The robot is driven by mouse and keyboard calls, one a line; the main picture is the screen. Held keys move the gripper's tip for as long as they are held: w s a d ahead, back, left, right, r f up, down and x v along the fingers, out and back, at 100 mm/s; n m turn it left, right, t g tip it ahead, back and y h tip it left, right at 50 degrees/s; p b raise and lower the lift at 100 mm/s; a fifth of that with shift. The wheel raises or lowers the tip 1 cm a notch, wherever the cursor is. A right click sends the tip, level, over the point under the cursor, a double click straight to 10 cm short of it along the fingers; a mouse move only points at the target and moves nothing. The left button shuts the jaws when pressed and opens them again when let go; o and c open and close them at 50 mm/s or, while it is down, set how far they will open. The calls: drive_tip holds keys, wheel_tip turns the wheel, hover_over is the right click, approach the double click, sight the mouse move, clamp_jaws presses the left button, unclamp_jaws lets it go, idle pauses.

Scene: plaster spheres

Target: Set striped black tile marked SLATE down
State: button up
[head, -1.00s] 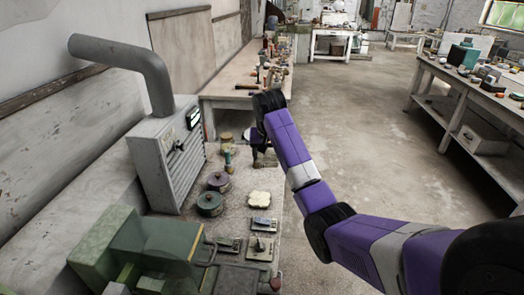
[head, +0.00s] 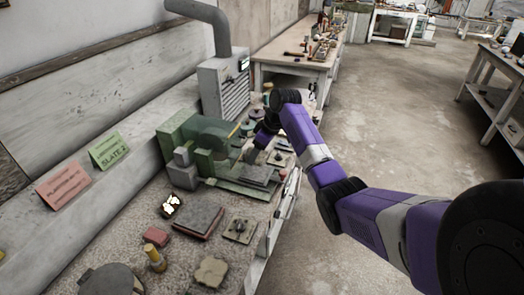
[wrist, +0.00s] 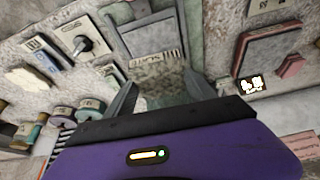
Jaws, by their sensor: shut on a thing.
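My gripper (wrist: 160,80) is shut on the striped black tile marked SLATE (wrist: 155,68), whose lettering and striped edge show between the fingers in the wrist view. In the head view my gripper (head: 255,152) is low over the bench beside the green machine (head: 205,140). The tile cannot be made out clearly there, and I cannot tell whether it touches anything below. A dark flat plate (wrist: 150,38) lies just beyond the tile in the wrist view.
A green card reading SLATE 2 (head: 110,150) and a pink card (head: 64,185) stand on the wall ledge. A dark square slab (head: 199,221), a small plate with a knob (head: 240,230) and a pale scalloped piece (head: 210,272) lie on the bench. A grey ducted cabinet (head: 224,88) stands behind.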

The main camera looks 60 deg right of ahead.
sight(253, 171)
drive_tip(key=shift+w+n, duration=0.2)
drive_tip(key=shift+n, duration=0.2)
drive_tip(key=shift+r, duration=0.15)
drive_tip(key=shift+d+f+b, duration=0.1)
drive_tip(key=shift+f+b, duration=1.4)
drive_tip(key=shift+f, duration=1.4)
drive_tip(key=shift+f, duration=0.7)
drive_tip(key=o, duration=1.8)
drive_tip(key=shift+r, duration=0.1)
drive_tip(key=shift+r+p, duration=1.7)
drive_tip(key=shift+r, duration=0.25)
